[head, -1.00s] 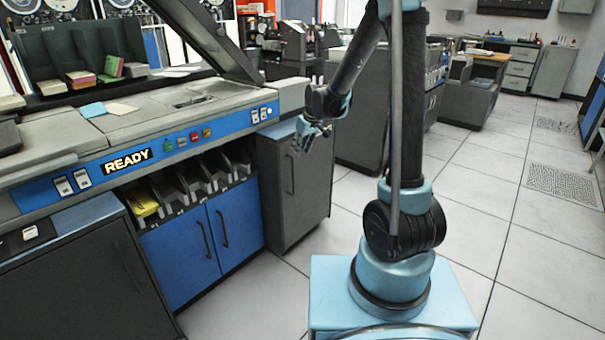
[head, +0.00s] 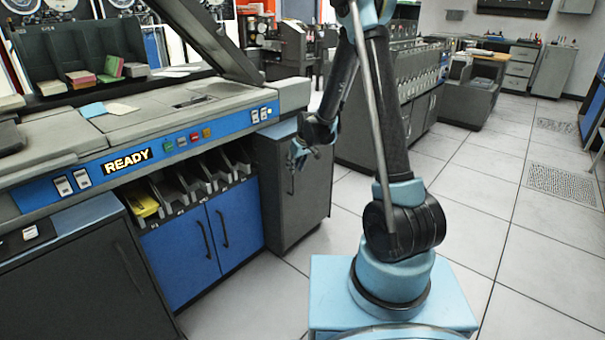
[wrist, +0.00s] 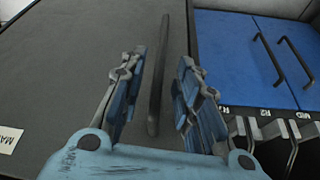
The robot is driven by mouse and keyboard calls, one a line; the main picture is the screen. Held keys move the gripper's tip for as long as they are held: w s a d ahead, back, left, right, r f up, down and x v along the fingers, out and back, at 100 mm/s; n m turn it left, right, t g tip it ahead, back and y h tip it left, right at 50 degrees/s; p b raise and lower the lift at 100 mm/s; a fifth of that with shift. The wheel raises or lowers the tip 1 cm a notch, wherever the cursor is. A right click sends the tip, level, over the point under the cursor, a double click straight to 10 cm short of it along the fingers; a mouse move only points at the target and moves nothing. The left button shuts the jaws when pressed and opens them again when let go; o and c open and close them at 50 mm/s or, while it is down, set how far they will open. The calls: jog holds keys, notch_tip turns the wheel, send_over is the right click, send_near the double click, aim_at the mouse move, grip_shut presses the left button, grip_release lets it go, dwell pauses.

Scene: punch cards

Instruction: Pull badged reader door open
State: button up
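The grey cabinet door (head: 308,200) stands to the right of the blue doors, and it looks closed. Its dark upright handle (head: 291,180) is partly covered by my gripper (head: 299,153) in the head view. In the wrist view, my gripper (wrist: 162,58) is open, with one finger on each side of the handle (wrist: 158,80). No finger visibly touches the handle, and I cannot tell how deep it sits between the fingers. A pale label (wrist: 8,138) with partly cut-off letters is on the grey door (wrist: 80,50) in the wrist view.
Blue doors (head: 185,255) with black handles adjoin the grey cabinet, below a row of card bins (head: 195,183). The machine's console (head: 128,160) with a READY sign overhangs at left. Tiled floor (head: 480,190) is clear on the right.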

jog(key=shift+x, duration=1.7)
